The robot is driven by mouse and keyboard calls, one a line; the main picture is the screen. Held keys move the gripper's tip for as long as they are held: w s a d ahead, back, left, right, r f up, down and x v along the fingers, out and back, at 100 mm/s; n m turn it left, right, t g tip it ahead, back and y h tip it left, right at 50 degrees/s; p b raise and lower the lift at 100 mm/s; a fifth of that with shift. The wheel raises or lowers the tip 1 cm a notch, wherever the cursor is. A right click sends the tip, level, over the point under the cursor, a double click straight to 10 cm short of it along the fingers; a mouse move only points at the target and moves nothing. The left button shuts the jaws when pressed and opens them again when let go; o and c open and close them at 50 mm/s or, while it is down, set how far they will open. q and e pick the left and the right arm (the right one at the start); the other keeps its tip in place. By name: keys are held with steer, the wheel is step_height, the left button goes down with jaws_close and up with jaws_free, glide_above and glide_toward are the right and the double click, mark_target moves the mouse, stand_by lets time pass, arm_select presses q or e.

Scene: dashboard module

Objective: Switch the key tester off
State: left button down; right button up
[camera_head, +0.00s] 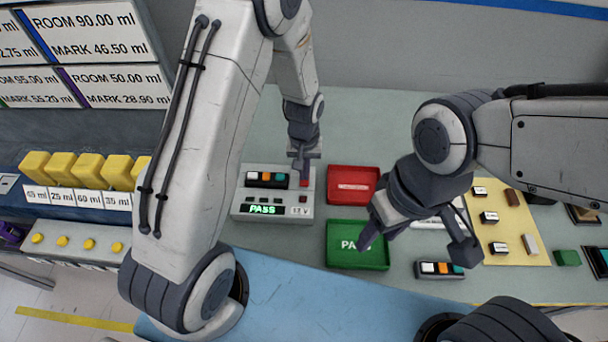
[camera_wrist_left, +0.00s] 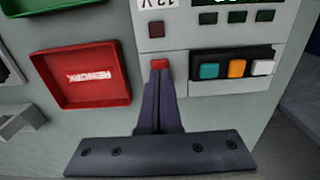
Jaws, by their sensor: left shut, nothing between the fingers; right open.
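The key tester (camera_head: 240,207) is a light grey box on the bench, with a green display reading PASS (camera_head: 264,210) and a 12 V label. A module with teal, orange and white keys (camera_wrist_left: 236,68) sits in its slot. A red switch (camera_wrist_left: 159,64) is on the tester's face. My left gripper (camera_wrist_left: 160,75) is shut and empty, its fingertips at the red switch; whether they touch it I cannot tell. In the head view the left gripper (camera_head: 304,180) points down over the tester.
A red REWORK tray (camera_head: 353,198) and a green PASS tray (camera_head: 345,257) lie right of the tester. Another key module (camera_head: 439,270) lies beside the green tray. A yellow mat (camera_head: 520,257) with several small parts is at right. Yellow blocks (camera_head: 87,167) stand at left.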

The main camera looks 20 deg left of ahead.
mark_target(304, 183)
arm_select(q)
step_height(304, 183, up, 5)
steer(key=p, duration=0.3)
steer(key=shift+r+p, duration=0.1)
steer(key=shift+p, duration=0.25)
steer(key=s+d+r+m+b, duration=0.5)
steer(key=s+d+r, duration=0.3)
steer(key=s, duration=0.1)
steer(key=s+r+m+b, duration=0.1)
steer(key=s+m, duration=0.1)
steer(key=s, duration=0.5)
steer(key=s+r+m+h+b, duration=0.1)
steer(key=s+m+b, duration=0.1)
steer(key=s, duration=0.4)
steer(key=shift+s+r+m+b, duration=0.3)
steer(key=shift+s+r+m, duration=0.1)
